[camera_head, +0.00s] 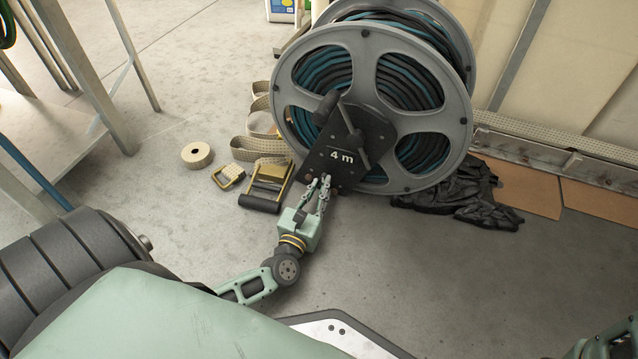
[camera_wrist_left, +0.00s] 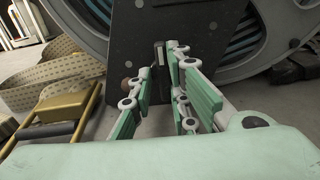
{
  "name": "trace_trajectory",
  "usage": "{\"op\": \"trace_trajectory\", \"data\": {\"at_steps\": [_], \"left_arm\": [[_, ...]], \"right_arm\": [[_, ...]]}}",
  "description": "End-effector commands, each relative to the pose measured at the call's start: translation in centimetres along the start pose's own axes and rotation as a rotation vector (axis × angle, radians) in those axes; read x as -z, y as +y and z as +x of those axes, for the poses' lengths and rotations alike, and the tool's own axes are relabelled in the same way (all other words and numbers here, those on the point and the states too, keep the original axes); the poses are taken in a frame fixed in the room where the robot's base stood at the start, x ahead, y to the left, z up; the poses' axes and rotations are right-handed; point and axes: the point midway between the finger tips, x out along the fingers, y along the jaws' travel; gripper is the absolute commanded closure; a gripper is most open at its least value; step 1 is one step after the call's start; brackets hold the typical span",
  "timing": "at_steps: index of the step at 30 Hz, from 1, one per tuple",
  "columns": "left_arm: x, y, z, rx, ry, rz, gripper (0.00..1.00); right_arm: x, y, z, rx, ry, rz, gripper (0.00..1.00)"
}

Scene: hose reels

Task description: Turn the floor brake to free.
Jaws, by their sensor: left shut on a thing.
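A large grey hose reel (camera_head: 284,91) stands on the floor, wound with black and teal hose. Its dark side plate (camera_head: 346,137) is marked "4 m", and the plate also shows in the left wrist view (camera_wrist_left: 185,25). My left gripper (camera_head: 320,181) is at the plate's lower edge, shut on a small dark part that I take to be the floor brake lever (camera_wrist_left: 158,54). The fingers hide most of it, and its setting cannot be read. In the left wrist view my fingers (camera_wrist_left: 158,70) stand on either side of it. My right gripper is not in view.
A brass-coloured ratchet buckle (camera_head: 268,186), a smaller buckle (camera_head: 228,177), a beige strap (camera_head: 258,148) and a tape roll (camera_head: 197,155) lie left of the reel. Black crumpled cloth (camera_head: 465,196) and cardboard (camera_head: 530,188) lie right. Open floor (camera_head: 440,270) is in front.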

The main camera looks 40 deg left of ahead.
Motion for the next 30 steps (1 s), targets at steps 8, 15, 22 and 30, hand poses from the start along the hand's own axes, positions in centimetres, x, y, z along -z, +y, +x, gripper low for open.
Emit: {"op": "trace_trajectory", "data": {"at_steps": [8,15,22,30], "left_arm": [[0.05,0.10,-0.04,-0.002,0.000,-0.022,1.00],[0.05,0.11,-0.03,-0.003,0.001,-0.023,1.00],[0.04,0.08,-0.02,-0.002,0.000,-0.021,0.65],[0.02,0.04,-0.02,-0.001,0.000,-0.020,0.64]], "right_arm": [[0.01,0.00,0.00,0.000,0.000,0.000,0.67],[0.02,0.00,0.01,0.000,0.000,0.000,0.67],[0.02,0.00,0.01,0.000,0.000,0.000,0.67],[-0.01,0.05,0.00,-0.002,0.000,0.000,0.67]]}}
